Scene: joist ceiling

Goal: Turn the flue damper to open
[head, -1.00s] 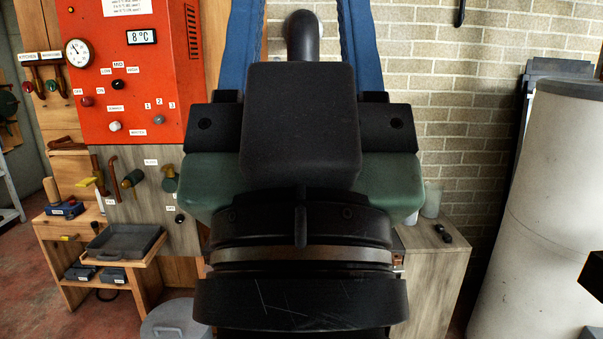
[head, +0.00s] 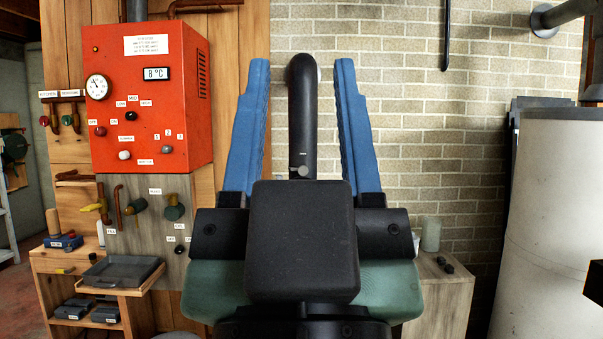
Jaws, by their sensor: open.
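My gripper (head: 301,75) points away from me, its two long blue fingers spread wide and nothing held between them. A black flue pipe (head: 303,115) stands upright beyond, seen in the gap between the fingers. Its top bends at an elbow toward the brick wall. A small pale metal piece (head: 302,172), perhaps the damper handle, shows on the pipe's front just above my gripper's black housing. Its setting is too small to read. The lower pipe and whatever it stands on are hidden behind my gripper.
A red control box (head: 150,100) with gauge and knobs hangs at left, above valves on a wooden panel. A grey tray (head: 122,271) sits below. A counter (head: 445,300) with small dark items is right of my gripper. A large pale tank (head: 550,220) stands far right.

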